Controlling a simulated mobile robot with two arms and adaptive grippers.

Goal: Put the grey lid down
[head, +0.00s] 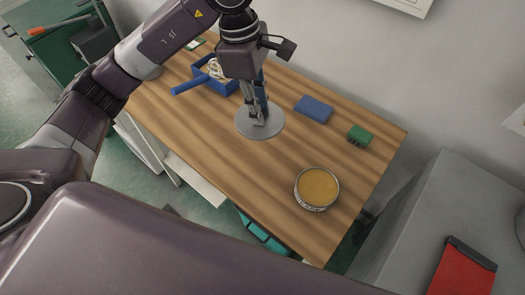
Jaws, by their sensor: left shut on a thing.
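The grey lid (244,124) is a flat round disc low over the middle of the wooden table. My left gripper (260,119) points down and is shut on the lid near its middle. I cannot tell whether the lid touches the tabletop. A round tin (317,187) with a tan top surface stands on the table to the right and nearer to me. My right gripper is not in view.
The wooden table (230,165) holds a blue box (228,86) with a handle and pale contents, a blue block (314,109) and a green block (360,134). Tabletop around the tin is clear. A grey cabinet with a red item (462,270) stands at right.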

